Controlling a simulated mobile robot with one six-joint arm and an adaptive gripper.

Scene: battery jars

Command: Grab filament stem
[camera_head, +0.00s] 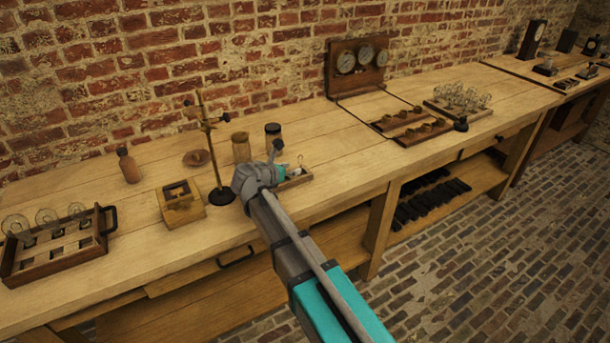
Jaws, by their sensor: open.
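A small wooden tray (299,183) lies on the workbench, just right of my wrist. A thin, pale wire-like piece (300,162) stands up at the tray; it may be the filament stem, but it is too small to tell. My gripper (284,170) is at the tray's left end, close to this piece. My gripper is open. Its fingertips are small and partly hidden by my own wrist, so I cannot tell whether they touch the piece.
Two jars (241,148) and a retort stand (210,150) stand behind and left of my wrist. A wooden box (180,204) and a handled tray of glass bulbs (62,258) are further left. A gauge panel (357,65) stands at the back. Bare bench lies right of the small tray.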

